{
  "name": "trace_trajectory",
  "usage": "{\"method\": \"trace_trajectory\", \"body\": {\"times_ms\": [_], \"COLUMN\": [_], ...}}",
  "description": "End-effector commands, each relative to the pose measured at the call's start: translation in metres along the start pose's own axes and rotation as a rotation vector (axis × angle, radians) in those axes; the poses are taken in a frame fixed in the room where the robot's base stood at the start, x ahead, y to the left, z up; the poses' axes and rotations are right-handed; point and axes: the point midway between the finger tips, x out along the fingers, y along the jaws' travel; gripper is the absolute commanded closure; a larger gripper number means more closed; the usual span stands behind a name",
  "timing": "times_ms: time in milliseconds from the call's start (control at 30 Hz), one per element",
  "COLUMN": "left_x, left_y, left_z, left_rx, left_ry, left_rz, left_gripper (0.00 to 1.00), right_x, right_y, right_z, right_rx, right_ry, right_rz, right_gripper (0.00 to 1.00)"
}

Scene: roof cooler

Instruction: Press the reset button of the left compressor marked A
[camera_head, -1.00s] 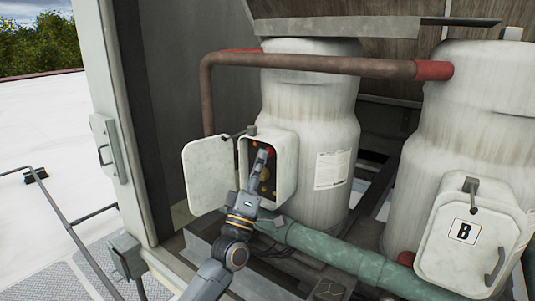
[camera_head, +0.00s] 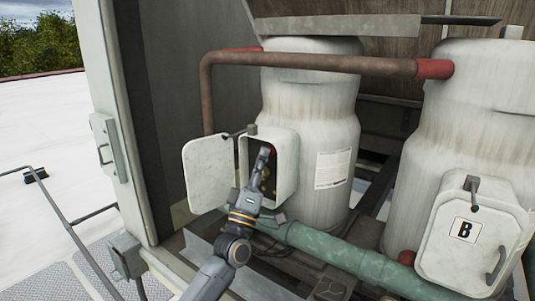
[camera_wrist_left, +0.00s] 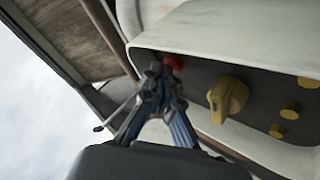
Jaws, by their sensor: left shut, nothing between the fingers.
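The left compressor (camera_head: 310,105) is a pale, stained cylinder with an open control box (camera_head: 287,170) on its front left. The box's cover (camera_head: 208,174) hangs open to the left. My left gripper (camera_head: 264,153) is shut and empty, with its tips inside the box opening. In the left wrist view the gripper (camera_wrist_left: 168,75) has its tips at a red button (camera_wrist_left: 174,61) on the dark panel. The fingertips partly hide the button, and I cannot tell whether it is pressed in. A yellow knob (camera_wrist_left: 228,97) sits to the right. My right gripper is not in view.
The right compressor has a shut box cover marked B (camera_head: 465,231). A brown pipe (camera_head: 320,64) crosses above, and a green pipe (camera_head: 330,252) runs below the open box. Several yellow studs (camera_wrist_left: 290,111) sit on the panel. A grey frame post (camera_head: 115,120) stands left.

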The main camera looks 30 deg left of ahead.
Motion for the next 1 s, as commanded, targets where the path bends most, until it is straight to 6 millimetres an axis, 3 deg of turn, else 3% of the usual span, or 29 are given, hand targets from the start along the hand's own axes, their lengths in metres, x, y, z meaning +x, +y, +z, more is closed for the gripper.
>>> {"method": "trace_trajectory", "body": {"times_ms": [833, 1000], "left_x": [-0.006, -0.015], "left_y": [0.004, 0.011], "left_z": [-0.003, -0.010], "left_rx": [0.000, 0.000], "left_ry": [-0.002, -0.002], "left_rz": [-0.001, -0.002], "left_gripper": [1.00, 1.00], "right_x": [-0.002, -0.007], "right_y": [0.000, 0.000], "right_z": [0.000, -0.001], "right_rx": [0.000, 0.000], "right_ry": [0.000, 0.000], "right_rz": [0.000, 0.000], "right_gripper": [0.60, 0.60]}}
